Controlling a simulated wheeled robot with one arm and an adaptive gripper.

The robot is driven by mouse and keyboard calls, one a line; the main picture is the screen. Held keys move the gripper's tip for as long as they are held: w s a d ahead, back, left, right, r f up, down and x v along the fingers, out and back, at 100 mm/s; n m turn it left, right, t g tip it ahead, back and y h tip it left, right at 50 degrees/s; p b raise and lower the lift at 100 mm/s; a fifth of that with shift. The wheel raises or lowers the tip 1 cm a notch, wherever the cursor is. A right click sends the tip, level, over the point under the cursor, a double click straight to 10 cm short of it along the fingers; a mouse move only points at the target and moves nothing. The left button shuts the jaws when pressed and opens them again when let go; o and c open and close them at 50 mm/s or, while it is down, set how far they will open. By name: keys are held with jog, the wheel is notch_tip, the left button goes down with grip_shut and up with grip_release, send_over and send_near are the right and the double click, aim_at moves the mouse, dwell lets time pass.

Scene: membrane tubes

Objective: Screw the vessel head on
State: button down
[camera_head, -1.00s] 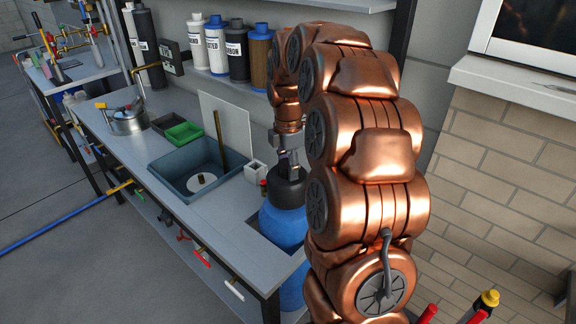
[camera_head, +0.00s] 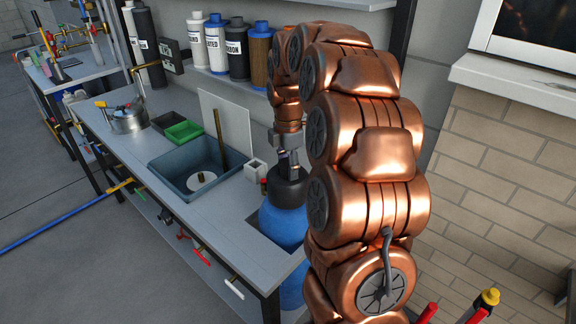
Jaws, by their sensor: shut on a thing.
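The vessel (camera_head: 284,222) is a blue rounded tank standing upright in a cutout near the front end of the bench. The black vessel head (camera_head: 287,189) sits on top of it, upright. My gripper (camera_head: 288,168) points down from above and is shut on the upper part of the head. My copper-coloured arm hides the right side of the vessel and part of the head. How far the thread is engaged cannot be told from this view.
A grey tub (camera_head: 196,169) holding a white disc and a brown tube is left of the vessel. A small white block (camera_head: 255,169) stands close to the gripper. A green tray (camera_head: 184,131) and a metal pot (camera_head: 127,117) are further back. Labelled cylinders (camera_head: 236,50) line the shelf behind.

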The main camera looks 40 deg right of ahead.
dwell(0.3)
jog(key=shift+m+b, duration=0.35)
jog(key=shift+m, duration=0.95)
jog(key=shift+w+d+r, duration=0.1)
jog(key=shift+r+m+b, duration=0.1)
jog(key=shift+m+b, duration=0.4)
jog(key=shift+m, duration=0.7)
jog(key=shift+m+b, duration=0.35)
jog(key=shift+m, duration=0.85)
